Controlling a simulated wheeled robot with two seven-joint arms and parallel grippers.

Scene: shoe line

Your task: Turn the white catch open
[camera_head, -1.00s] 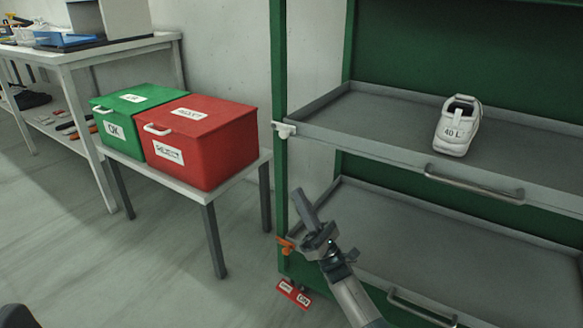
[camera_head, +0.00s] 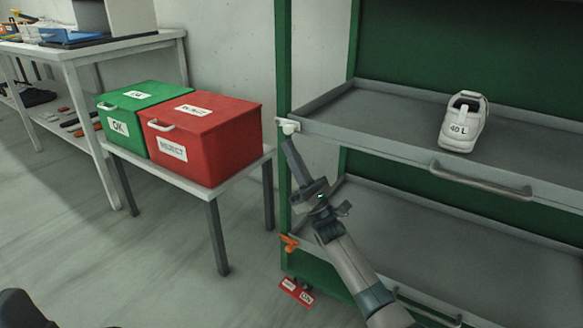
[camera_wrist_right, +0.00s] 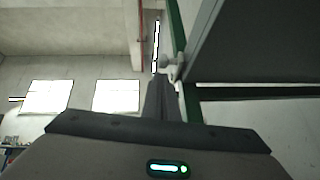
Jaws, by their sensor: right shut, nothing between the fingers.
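The white catch (camera_head: 288,126) sits on the green rack post at the left front corner of the upper shelf tray. It also shows in the right wrist view (camera_wrist_right: 172,71), just beyond my fingertips. My right gripper (camera_head: 290,147) is shut and empty, its fingers pointing up with the tips slightly below the catch. In the right wrist view the shut fingers (camera_wrist_right: 160,92) stand near the catch; I cannot tell whether they touch it.
The upper tray (camera_head: 350,103) holds a white shoe (camera_head: 464,122) marked 40 L. An orange catch (camera_head: 289,243) sits at the lower tray (camera_head: 440,245). A red box (camera_head: 220,138) and a green box (camera_head: 122,121) stand on a small table at left.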

